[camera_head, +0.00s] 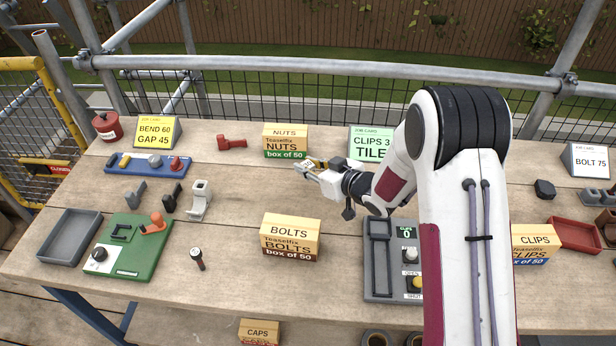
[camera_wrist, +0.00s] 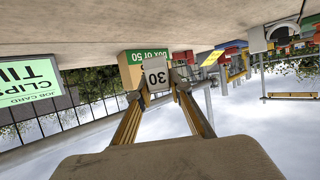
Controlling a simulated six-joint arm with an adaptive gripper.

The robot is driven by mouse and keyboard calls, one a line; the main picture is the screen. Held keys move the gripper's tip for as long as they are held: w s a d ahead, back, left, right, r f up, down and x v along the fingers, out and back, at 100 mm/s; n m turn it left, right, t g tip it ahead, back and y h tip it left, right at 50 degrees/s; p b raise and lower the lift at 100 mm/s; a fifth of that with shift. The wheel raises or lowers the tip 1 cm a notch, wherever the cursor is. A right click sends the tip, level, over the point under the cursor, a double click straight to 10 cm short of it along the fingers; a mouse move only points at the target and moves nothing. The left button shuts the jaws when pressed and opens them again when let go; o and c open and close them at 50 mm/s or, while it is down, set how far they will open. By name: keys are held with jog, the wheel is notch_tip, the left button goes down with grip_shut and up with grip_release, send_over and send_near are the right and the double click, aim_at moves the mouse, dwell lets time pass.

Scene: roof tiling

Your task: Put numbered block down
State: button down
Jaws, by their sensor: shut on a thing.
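The numbered block (camera_wrist: 155,74), with a white face reading 30, is held between the fingertips of my gripper (camera_wrist: 157,90) in the wrist view, which is upside down. In the head view the block (camera_head: 308,165) is a small pale shape at the tip of my gripper (camera_head: 312,169). My gripper is shut on it, in front of the NUTS box (camera_head: 286,141) and left of the green CLIPS job card (camera_head: 371,142). I cannot tell how far the block is above the table.
The BOLTS box (camera_head: 290,237) stands front centre. The grey CLIPS counter panel (camera_head: 378,285) lies right of it, partly behind my arm. A green fixture board (camera_head: 130,262), grey tray (camera_head: 70,238) and blue rack (camera_head: 130,166) are at left.

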jog(key=shift+f, duration=0.2)
jog(key=shift+f, duration=1.85)
jog(key=shift+f, duration=0.1)
jog(key=c, duration=1.8)
grip_release()
jog(key=shift+c, duration=0.2)
jog(key=shift+d, duration=0.1)
jog(key=shift+v, duration=6.05)
